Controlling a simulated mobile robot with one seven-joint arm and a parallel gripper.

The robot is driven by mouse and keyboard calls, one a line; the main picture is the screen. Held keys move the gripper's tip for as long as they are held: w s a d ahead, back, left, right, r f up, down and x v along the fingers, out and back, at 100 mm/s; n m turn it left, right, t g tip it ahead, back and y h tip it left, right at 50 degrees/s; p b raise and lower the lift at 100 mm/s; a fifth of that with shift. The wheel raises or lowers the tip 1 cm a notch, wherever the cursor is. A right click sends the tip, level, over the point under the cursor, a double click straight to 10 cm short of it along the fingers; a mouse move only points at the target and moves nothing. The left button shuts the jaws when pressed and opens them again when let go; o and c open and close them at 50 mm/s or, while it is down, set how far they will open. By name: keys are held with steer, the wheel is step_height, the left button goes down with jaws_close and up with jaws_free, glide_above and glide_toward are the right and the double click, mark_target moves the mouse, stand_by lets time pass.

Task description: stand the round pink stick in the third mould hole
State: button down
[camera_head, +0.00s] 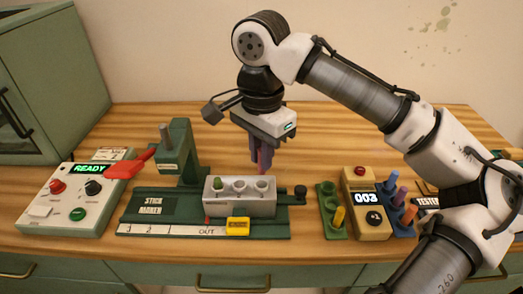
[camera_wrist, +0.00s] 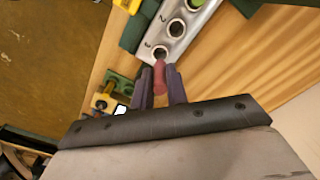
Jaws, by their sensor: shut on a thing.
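My gripper (camera_head: 263,160) is above and behind the right end of the grey mould block (camera_head: 240,208), fingers pointing down. It is shut on the round pink stick, which shows between the fingers in the wrist view (camera_wrist: 159,78); the head view shows it only as a small reddish strip. The mould block has a row of three holes. A green stick (camera_head: 217,184) stands in the left hole; the middle hole (camera_head: 239,186) and right hole (camera_head: 262,185) look empty. In the wrist view the stick's tip appears close to the nearest hole (camera_wrist: 160,51); the height gap cannot be told.
The green press (camera_head: 178,150) with its red lever (camera_head: 128,165) stands left of the mould. A green rack (camera_head: 328,205) with a yellow stick, a yellow counter box (camera_head: 361,212) and a blue rack with coloured sticks (camera_head: 397,200) stand to the right. A control box (camera_head: 72,198) reads READY.

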mark_target(261, 173)
steer(key=shift+f+b, duration=1.45)
steer(key=shift+f, duration=1.5)
steer(key=c, duration=1.3)
jaws_free()
steer(key=shift+r, duration=0.1)
step_height(261, 173, up, 14)
steer(key=shift+f+p, duration=0.15)
steer(key=shift+p, duration=0.25)
